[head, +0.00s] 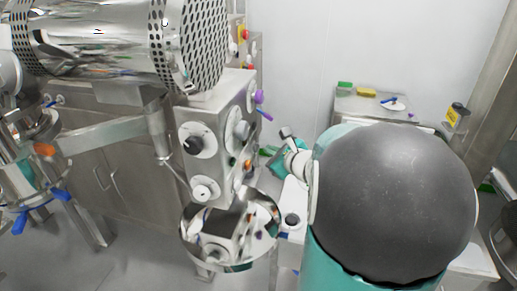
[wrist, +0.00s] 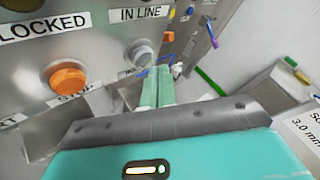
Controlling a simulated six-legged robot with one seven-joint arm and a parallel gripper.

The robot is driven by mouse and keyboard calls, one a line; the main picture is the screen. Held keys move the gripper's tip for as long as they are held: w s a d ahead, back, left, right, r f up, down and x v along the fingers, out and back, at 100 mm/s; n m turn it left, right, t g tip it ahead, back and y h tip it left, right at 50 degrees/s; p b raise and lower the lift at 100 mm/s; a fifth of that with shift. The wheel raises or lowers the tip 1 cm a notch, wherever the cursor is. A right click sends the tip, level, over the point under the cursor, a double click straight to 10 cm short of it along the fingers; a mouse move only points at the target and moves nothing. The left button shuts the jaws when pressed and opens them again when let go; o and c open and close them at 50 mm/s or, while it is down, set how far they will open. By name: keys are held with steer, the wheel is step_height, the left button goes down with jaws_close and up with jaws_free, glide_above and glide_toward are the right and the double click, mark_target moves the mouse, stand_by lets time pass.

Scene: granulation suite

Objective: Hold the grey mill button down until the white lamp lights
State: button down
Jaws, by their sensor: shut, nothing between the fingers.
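In the wrist view, a panel carries a pale grey round fitting (wrist: 138,50) below the "IN LINE" label. I cannot tell whether it is the grey mill button or the white lamp; it shows no clear glow. An orange button (wrist: 67,78) sits to its left above a "STOP" label. My gripper (wrist: 157,76) is shut and empty, with its teal fingers close together just below and right of the grey fitting. I cannot tell whether the fingertips touch anything. In the head view, my arm's dark dome covers much of the right side.
A steel machine column (head: 215,128) with several knobs stands below a perforated drum (head: 192,45). A round steel bowl (head: 190,250) is at its foot. A side bench (head: 350,104) with small items stands behind my arm.

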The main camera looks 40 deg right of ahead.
steer(key=shift+w, duration=0.1)
stand_by(0.7)
steer(key=shift+w+a, duration=0.25)
steer(key=shift+w+a, duration=0.3)
steer(key=shift+w, duration=0.1)
stand_by(2.2)
steer(key=shift+s, duration=0.1)
stand_by(4.0)
steer(key=shift+s+d, duration=0.55)
steer(key=shift+s, duration=0.05)
